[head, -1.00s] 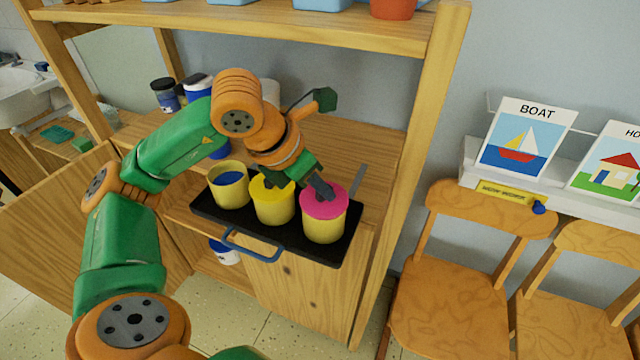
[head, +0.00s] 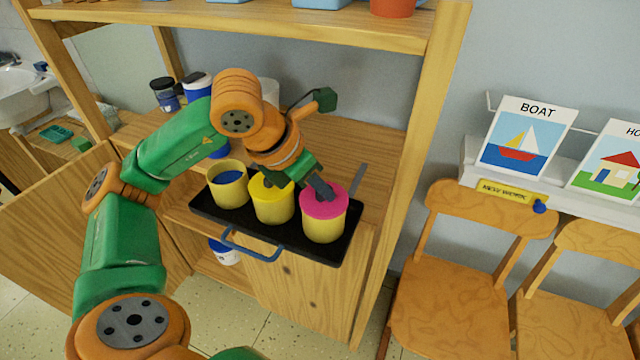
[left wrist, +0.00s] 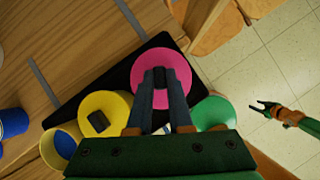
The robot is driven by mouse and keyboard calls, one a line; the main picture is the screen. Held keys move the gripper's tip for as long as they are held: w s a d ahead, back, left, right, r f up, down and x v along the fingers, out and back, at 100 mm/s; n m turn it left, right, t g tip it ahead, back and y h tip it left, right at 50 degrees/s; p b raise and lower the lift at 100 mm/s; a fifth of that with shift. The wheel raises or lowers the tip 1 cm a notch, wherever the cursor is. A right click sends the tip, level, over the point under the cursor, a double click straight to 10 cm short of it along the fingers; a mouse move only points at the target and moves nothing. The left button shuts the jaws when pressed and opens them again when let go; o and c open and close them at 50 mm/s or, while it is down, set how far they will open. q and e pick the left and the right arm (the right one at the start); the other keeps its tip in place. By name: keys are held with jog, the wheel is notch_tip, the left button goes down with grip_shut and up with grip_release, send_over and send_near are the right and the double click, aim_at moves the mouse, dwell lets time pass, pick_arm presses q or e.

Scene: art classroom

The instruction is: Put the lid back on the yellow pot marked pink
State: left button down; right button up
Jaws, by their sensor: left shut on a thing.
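The pink lid (head: 325,201) sits level on top of a yellow pot (head: 323,231) at the right end of the black tray (head: 217,222). No gap shows between lid and pot in the head view. My left gripper (head: 322,190) is over this lid, its fingers shut on the lid's dark knob. In the left wrist view the fingers (left wrist: 159,90) straddle the knob at the middle of the pink lid (left wrist: 147,65). The pot under it is hidden there. My right gripper (left wrist: 262,106) shows small at the right of that view, its fingers apart, empty, away from the tray.
Beside it on the tray stand a yellow-lidded pot (head: 273,207) and an open pot with blue contents (head: 229,185). A blue handle (head: 250,250) juts from the tray's front. The wooden shelf (head: 385,165) has an upright at the right; chairs (head: 450,280) stand beyond.

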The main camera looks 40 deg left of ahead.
dwell(0.4)
pick_arm(q)
jog(key=shift+c, duration=1.4)
grip_release()
notch_tip(320, 180, up, 7)
jog(key=p, duration=0.6)
jog(key=shift+r+p, duration=0.1)
jog(key=shift+p, duration=0.2)
grip_shut()
jog(key=shift+f, duration=0.25)
